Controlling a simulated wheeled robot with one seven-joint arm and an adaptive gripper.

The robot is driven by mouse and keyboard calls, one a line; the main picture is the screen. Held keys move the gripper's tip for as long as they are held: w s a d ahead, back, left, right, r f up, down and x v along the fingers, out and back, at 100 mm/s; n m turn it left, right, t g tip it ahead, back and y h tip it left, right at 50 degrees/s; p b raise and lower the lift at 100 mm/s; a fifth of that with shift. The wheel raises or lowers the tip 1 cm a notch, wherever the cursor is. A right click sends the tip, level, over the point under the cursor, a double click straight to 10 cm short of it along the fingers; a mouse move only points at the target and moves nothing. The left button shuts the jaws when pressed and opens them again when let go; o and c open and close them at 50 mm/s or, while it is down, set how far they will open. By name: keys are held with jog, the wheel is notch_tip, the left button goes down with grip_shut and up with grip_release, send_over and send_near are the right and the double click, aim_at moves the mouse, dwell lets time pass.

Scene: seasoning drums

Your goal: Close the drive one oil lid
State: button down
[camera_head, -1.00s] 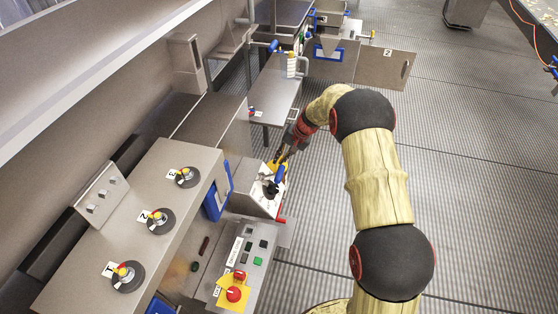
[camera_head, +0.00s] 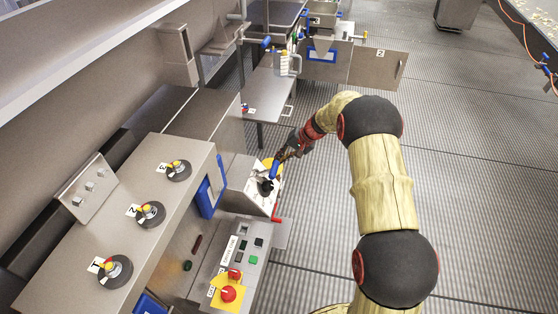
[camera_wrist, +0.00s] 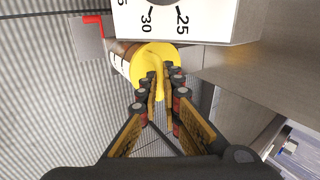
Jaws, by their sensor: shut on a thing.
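The yellow oil lid (camera_wrist: 154,62) is at the end of a cylindrical container with a white marked scale (camera_wrist: 120,62), just beyond the dial panel. In the head view the yellow lid (camera_head: 268,163) shows partly behind a blue handle. My gripper (camera_wrist: 160,82) is at the lid, its two fingers close together on a raised part of it. The fingers hide the gripped part, and I cannot tell how far the lid is seated. In the head view my gripper (camera_head: 284,154) reaches in from the right, just above the lid.
A white dial panel (camera_wrist: 180,20) stands close beside the lid. A blue-handled lever (camera_head: 273,172) and a red handle (camera_head: 275,213) are near my gripper. A control box with a red button (camera_head: 228,294) is in front. Open floor (camera_head: 320,220) lies to the right.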

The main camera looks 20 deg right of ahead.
jog(key=f, duration=0.1)
jog(key=s+f, duration=0.1)
jog(key=shift+s+d+f, duration=0.2)
jog(key=shift+d+f, duration=0.15)
jog(key=shift+f, duration=0.05)
jog(key=c, duration=2.3)
grip_release()
jog(key=shift+s+d, duration=0.1)
jog(key=shift+d, duration=0.1)
jog(key=shift+o, duration=1.3)
jog(key=shift+w+a+f, duration=0.1)
jog(key=shift+w+f, duration=0.1)
jog(key=shift+w, duration=0.05)
jog(key=shift+o, duration=0.8)
jog(key=shift+a+r, duration=0.1)
jog(key=shift+w+r, duration=0.1)
jog(key=v, duration=1.2)
jog(key=shift+w+r, duration=0.35)
jog(key=shift+w, duration=0.05)
jog(key=shift+a, duration=0.1)
